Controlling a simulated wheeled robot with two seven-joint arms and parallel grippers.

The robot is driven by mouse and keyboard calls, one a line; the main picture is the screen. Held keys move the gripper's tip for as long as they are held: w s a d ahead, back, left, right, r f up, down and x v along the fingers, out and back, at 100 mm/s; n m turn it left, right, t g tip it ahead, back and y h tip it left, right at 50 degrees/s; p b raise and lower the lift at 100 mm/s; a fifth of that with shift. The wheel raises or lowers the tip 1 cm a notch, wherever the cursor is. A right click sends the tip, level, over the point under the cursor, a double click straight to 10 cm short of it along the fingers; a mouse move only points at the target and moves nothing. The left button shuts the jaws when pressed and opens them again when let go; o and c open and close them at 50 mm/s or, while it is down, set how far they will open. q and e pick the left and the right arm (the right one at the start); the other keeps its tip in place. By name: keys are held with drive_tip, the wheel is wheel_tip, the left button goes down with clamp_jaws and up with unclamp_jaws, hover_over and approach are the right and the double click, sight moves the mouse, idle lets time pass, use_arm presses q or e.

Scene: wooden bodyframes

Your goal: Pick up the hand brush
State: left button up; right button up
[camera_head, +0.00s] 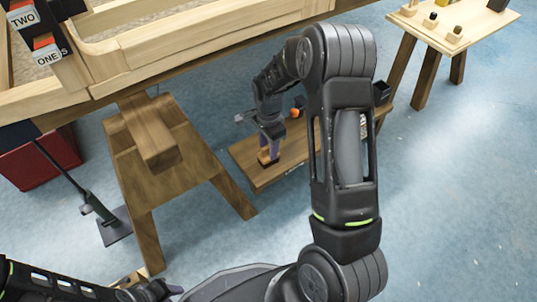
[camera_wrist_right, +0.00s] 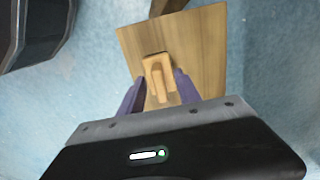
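The hand brush (camera_wrist_right: 157,75), a small light wooden piece with a raised grip, is at the low brown wooden board in the right wrist view. In the head view the brush (camera_head: 264,158) shows small and partly hidden under my right gripper (camera_head: 269,146). That gripper points down, with its two purple fingers (camera_wrist_right: 160,88) on either side of the brush. The fingers look spread, with narrow gaps at the tips; contact is not clear. My left arm comes in at the bottom left of the head view, and its gripper's fingers cannot be made out.
The low board (camera_head: 247,163) also bears a small orange thing (camera_head: 295,112). A sawhorse (camera_head: 170,150) under a large wooden frame (camera_head: 150,45) stands to its left. A table with small wooden pieces (camera_head: 455,22) is at top right. Blue floor is clear at the right.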

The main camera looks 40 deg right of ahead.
idle(0.3)
clamp_jaws()
idle(0.3)
